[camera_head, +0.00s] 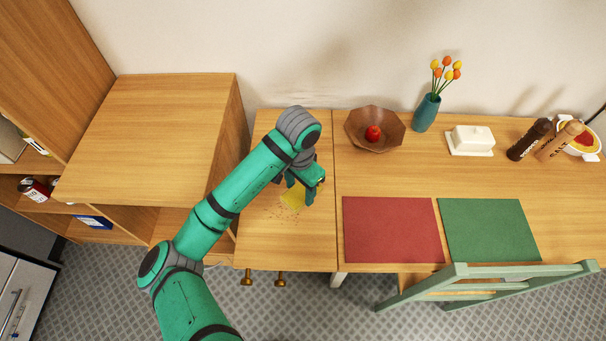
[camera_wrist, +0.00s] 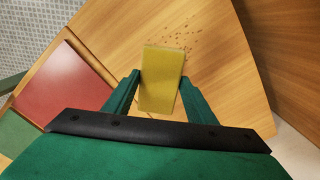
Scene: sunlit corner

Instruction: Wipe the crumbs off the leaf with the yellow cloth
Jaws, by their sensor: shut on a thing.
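The yellow cloth (camera_head: 293,197) is at the leaf's middle in the head view, partly hidden by my gripper (camera_head: 302,188). In the wrist view the cloth (camera_wrist: 162,75) looks like a flat folded rectangle. My gripper (camera_wrist: 160,92) is shut on it, one finger at each side. The leaf (camera_head: 270,245) is the wooden panel at the left end of the table. Crumbs (camera_head: 284,214) lie scattered on it just in front of the cloth; in the wrist view the crumbs (camera_wrist: 185,41) show beyond the cloth's far end. I cannot tell whether the cloth touches the leaf.
A red mat (camera_head: 390,230) and a green mat (camera_head: 490,230) lie to the right, with a chair (camera_head: 490,283) before them. A wooden bowl (camera_head: 374,145) with a red fruit and a vase (camera_head: 425,112) stand behind. A wooden cabinet (camera_head: 150,130) borders the leaf's left.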

